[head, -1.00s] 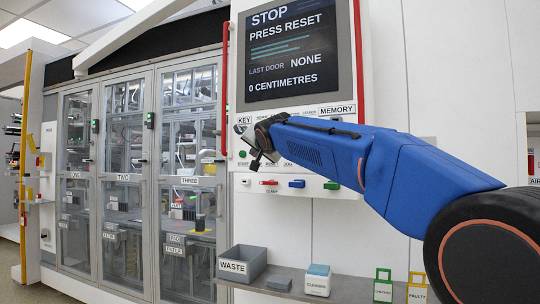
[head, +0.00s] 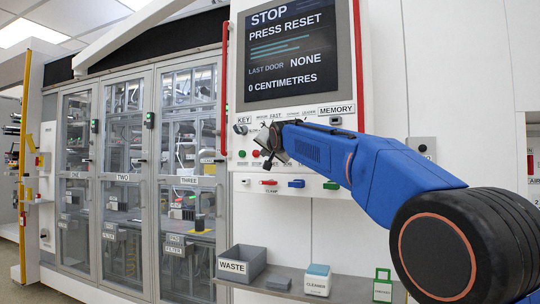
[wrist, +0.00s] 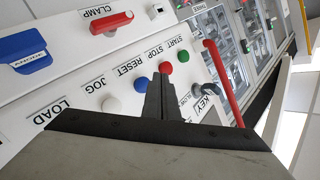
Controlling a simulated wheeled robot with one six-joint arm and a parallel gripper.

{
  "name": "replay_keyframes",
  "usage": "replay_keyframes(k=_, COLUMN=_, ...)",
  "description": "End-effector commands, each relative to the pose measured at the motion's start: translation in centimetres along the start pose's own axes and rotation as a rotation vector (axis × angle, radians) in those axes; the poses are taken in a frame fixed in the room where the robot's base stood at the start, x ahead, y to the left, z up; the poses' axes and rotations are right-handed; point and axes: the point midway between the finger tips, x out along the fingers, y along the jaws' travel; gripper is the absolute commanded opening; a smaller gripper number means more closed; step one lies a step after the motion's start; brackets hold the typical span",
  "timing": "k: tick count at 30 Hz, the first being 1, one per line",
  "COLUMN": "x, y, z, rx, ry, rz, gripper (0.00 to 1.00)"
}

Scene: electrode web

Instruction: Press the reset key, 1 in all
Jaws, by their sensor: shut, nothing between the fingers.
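The blue reset key (wrist: 141,83), round and labelled RESET, is on the white panel in the wrist view. The red stop key (wrist: 165,67) and green start key (wrist: 183,55) are to its upper right, and the white jog key (wrist: 111,105) to its lower left. My gripper (wrist: 158,82) is shut and empty; its tips appear between the blue and red keys, and I cannot tell if they touch the panel. In the head view my gripper (head: 267,160) is at the key row and hides the reset key. The screen (head: 292,50) reads STOP, PRESS RESET.
A key switch (wrist: 205,89) and a red rail (wrist: 222,82) are right of the keys in the wrist view. Red (head: 268,182), blue (head: 296,183) and green (head: 331,185) handles stick out below the key row. A shelf (head: 300,278) with a waste bin (head: 242,267) is lower down.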

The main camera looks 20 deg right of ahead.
Motion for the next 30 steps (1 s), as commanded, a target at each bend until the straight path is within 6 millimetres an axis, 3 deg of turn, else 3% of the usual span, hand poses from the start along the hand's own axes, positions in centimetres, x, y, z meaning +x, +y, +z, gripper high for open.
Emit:
replay_keyframes(k=9, x=1.15, y=0.84, z=-0.82, rx=0.0, ry=-0.001, rz=0.0, gripper=0.0)
replay_keyframes(k=30, x=1.19, y=0.85, z=-0.82, rx=-0.001, ry=-0.001, rz=0.0, gripper=0.0)
